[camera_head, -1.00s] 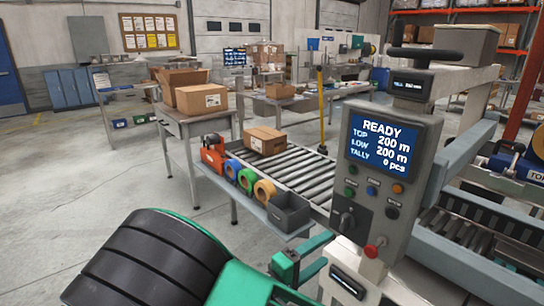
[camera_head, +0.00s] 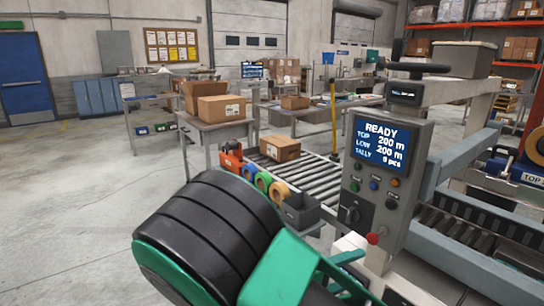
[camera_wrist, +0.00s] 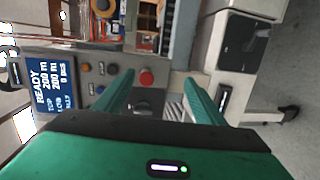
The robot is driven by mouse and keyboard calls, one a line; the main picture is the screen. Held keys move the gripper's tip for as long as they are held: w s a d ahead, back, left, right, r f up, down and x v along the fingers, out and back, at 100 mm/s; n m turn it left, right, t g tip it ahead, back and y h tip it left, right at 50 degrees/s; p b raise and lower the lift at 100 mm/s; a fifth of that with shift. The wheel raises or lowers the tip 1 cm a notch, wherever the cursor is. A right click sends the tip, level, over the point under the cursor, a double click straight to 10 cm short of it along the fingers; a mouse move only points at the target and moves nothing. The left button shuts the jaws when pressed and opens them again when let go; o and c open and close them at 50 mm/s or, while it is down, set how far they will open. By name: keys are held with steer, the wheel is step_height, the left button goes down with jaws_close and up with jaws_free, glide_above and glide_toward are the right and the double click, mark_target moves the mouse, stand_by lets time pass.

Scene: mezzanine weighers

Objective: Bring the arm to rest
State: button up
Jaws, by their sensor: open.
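My gripper (camera_wrist: 158,98) shows in the wrist view as two green fingers spread apart, with nothing held between them. Beyond the fingers is the grey control panel (camera_wrist: 112,50) with a blue screen and a red button (camera_wrist: 146,77); the gripper looks apart from it. In the head view my black and green arm fills the lower middle, and the fingers are mostly cut off or hidden at the bottom edge. The control panel (camera_head: 384,205) stands right of the arm, its screen reading READY, TOP 200 m, LOW 200 m and a tally.
A roller conveyor (camera_head: 318,178) carries a cardboard box (camera_head: 280,148). Tape rolls (camera_head: 263,182) and a grey bin (camera_head: 300,211) sit along its near side. A table (camera_head: 212,127) with boxes stands behind. Open floor (camera_head: 70,190) lies to the left.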

steer(key=s+d+r+m+g+y, duration=0.1)
steer(key=s+d+m+g+y, duration=0.35)
steer(key=d, duration=0.45)
steer(key=s+d+m+g+y, duration=0.3)
steer(key=s+d+g, duration=0.3)
steer(key=d, duration=0.4)
steer(key=s+d+r+m+t+y, duration=0.1)
steer(key=s+r+m+y, duration=0.1)
steer(key=s, duration=0.5)
steer(key=s+d+r+m+t+y, duration=0.1)
steer(key=s+r+m+y, duration=0.1)
steer(key=s+r+y, duration=0.3)
steer(key=s, duration=0.3)
steer(key=shift+s+r+t, duration=0.2)
steer(key=shift+r+t, duration=0.1)
steer(key=shift+t, duration=0.05)
steer(key=shift+m, duration=0.25)
steer(key=shift+w+d+f, duration=0.1)
steer(key=shift+w+f, duration=0.15)
steer(key=shift+w, duration=0.35)
